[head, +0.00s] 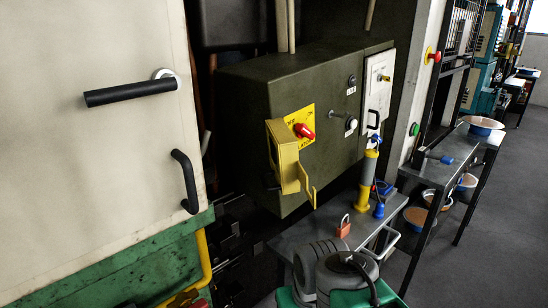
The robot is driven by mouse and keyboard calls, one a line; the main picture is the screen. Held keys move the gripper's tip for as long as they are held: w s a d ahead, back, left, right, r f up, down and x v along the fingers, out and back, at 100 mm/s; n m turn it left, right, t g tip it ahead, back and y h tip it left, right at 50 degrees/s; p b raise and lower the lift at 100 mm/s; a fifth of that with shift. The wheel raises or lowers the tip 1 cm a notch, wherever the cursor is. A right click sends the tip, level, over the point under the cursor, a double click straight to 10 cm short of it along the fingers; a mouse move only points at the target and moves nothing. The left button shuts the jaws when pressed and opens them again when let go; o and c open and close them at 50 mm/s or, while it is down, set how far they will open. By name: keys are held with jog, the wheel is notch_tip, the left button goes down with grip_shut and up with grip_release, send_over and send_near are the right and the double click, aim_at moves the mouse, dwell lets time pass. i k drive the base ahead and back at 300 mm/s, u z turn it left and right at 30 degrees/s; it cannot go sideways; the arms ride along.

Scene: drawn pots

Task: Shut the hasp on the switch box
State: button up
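The switch box (245,100) is a dark olive-green cabinet on the wall in the middle of the head view. Its front carries a yellow plate (296,117) with a red rotary switch (304,131). The yellow hasp (285,158) is a bent metal piece that stands out from the box in front of the plate's left side. A hooked yellow end (309,190) hangs below it. The hasp looks swung away from the switch, which shows uncovered. My gripper is not in view; grey and green parts at the bottom edge look like my own arm.
A dark metal bench (310,231) stands below the box. It bears a red padlock (343,226), a yellow cylinder (363,192) and blue items. A cream cabinet (90,160) with black handles fills the left. Bowls (416,215) and open floor lie right.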

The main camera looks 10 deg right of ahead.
aim_at(289, 174)
jog(key=u, duration=0.5)
jog(key=k, duration=0.4)
jog(key=u, duration=1.4)
jog(key=i, duration=0.5)
